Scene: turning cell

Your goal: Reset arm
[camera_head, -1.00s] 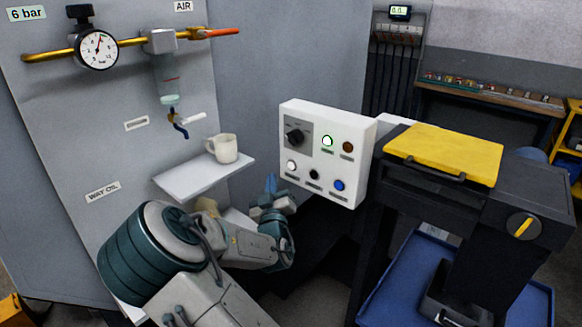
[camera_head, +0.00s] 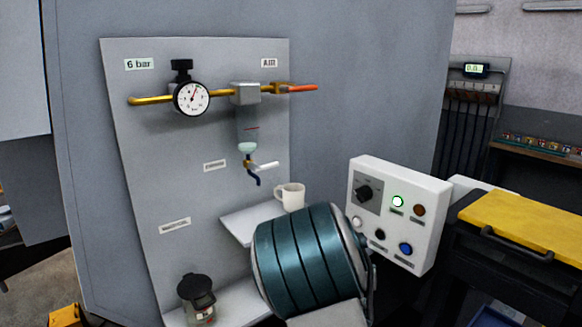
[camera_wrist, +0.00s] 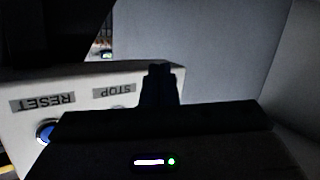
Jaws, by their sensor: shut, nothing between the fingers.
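My arm shows in the head view as a large teal ribbed link in front of the small shelf (camera_head: 240,222). My gripper is hidden behind it there. In the wrist view my gripper (camera_wrist: 160,72) is a dark silhouette with its two fingers together and nothing visible between them. Past the fingers is the white control box (camera_wrist: 75,80), upside down, with RESET and STOP labels and a blue button (camera_wrist: 45,131). In the head view the control box (camera_head: 437,215) stands right of my arm, with a green-ringed lit button (camera_head: 397,202) and a blue button (camera_head: 405,249).
A white mug (camera_head: 291,197) stands on the shelf close behind my arm. A pressure gauge (camera_head: 192,98) and a filter bowl (camera_head: 247,128) with a drain valve hang on the panel. A yellow lid (camera_head: 525,222) is at the right.

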